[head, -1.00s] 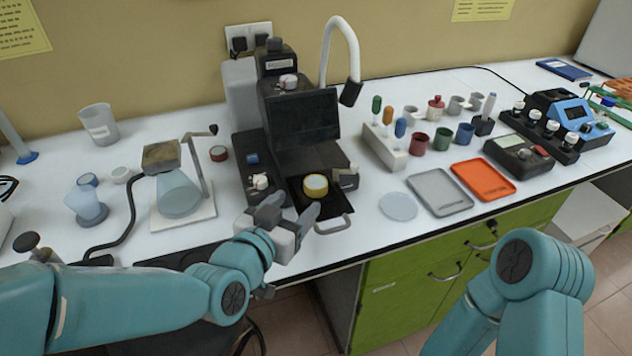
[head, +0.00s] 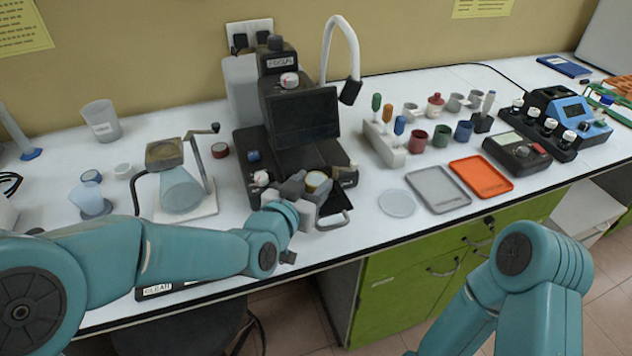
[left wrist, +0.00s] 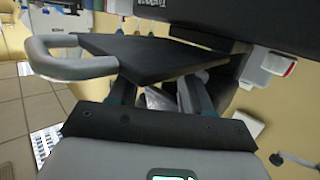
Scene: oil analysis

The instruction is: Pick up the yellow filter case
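The yellow filter case (head: 317,179) is a small round yellow ring with a pale top. It sits at the black pull-out tray (head: 338,204) at the front of the black instrument and is partly hidden by my left gripper. My left gripper (head: 308,187) is at the case, with a finger on either side of it. In the left wrist view my left gripper (left wrist: 158,97) shows its two fingers apart, their tips hidden behind the tray (left wrist: 140,58). The case is not clearly visible there, and I cannot tell whether the fingers touch it. My right gripper is out of view.
The black instrument (head: 295,115) with its screen stands just behind my left gripper. A glass flask stand (head: 182,190) is to the left. A clear round dish (head: 397,203), a grey tray (head: 440,190) and an orange tray (head: 481,177) lie to the right.

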